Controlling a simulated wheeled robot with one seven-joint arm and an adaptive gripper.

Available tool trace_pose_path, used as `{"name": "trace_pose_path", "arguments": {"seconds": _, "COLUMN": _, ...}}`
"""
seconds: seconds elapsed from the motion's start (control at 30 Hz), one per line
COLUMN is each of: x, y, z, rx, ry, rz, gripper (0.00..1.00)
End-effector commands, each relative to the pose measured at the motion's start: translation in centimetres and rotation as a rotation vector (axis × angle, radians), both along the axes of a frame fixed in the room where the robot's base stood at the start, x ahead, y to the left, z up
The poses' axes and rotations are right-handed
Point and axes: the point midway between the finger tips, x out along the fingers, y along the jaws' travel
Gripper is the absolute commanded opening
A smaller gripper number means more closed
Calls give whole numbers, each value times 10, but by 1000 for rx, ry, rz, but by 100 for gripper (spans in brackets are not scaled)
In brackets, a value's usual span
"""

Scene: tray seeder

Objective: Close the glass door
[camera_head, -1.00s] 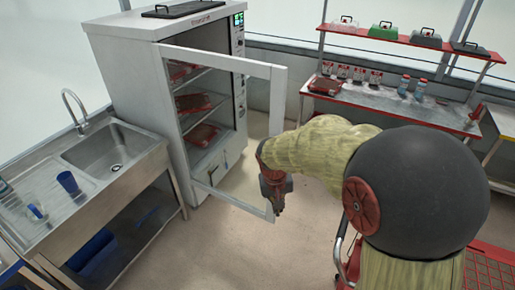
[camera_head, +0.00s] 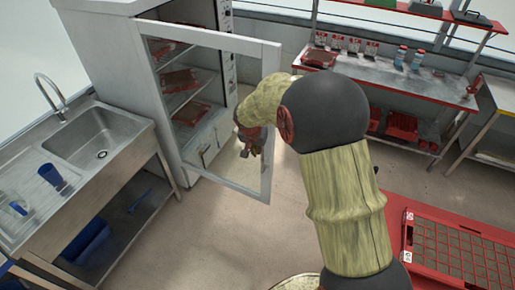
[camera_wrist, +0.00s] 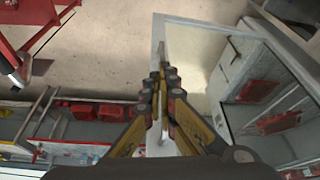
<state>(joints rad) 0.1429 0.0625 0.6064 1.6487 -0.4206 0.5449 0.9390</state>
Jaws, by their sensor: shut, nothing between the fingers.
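The glass door (camera_head: 268,178) has a white frame and a clear pane. It stands wide open, swung out from the white cabinet (camera_head: 108,62) in the head view. My gripper (camera_head: 249,151) is at the door's free side, and my arm covers part of that upright. In the wrist view the door's white frame (camera_wrist: 158,32) runs up behind my gripper (camera_wrist: 165,70), whose fingers are together with nothing between them. Whether the fingers touch the frame I cannot tell. Inside the cabinet, shelves hold several reddish trays (camera_head: 180,80).
A steel sink (camera_head: 95,140) stands left of the cabinet. A workbench (camera_head: 385,75) with bottles and boxes is at the back right. A red tray machine (camera_head: 400,225) is at the lower right. The floor (camera_head: 225,225) before the door is clear.

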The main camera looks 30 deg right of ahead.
Motion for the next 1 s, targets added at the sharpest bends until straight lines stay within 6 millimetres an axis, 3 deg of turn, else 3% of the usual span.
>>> {"name": "trace_pose_path", "arguments": {"seconds": 0.37, "x": 19, "y": -19, "z": -72, "rx": 0, "ry": 5, "rz": 0, "gripper": 0}}
{"name": "trace_pose_path", "arguments": {"seconds": 0.6, "x": 42, "y": -40, "z": -67, "rx": 0, "ry": 1, "rz": 0, "gripper": 0}}
{"name": "trace_pose_path", "arguments": {"seconds": 1.0, "x": 49, "y": -46, "z": -68, "rx": -1, "ry": 2, "rz": 1, "gripper": 0}}
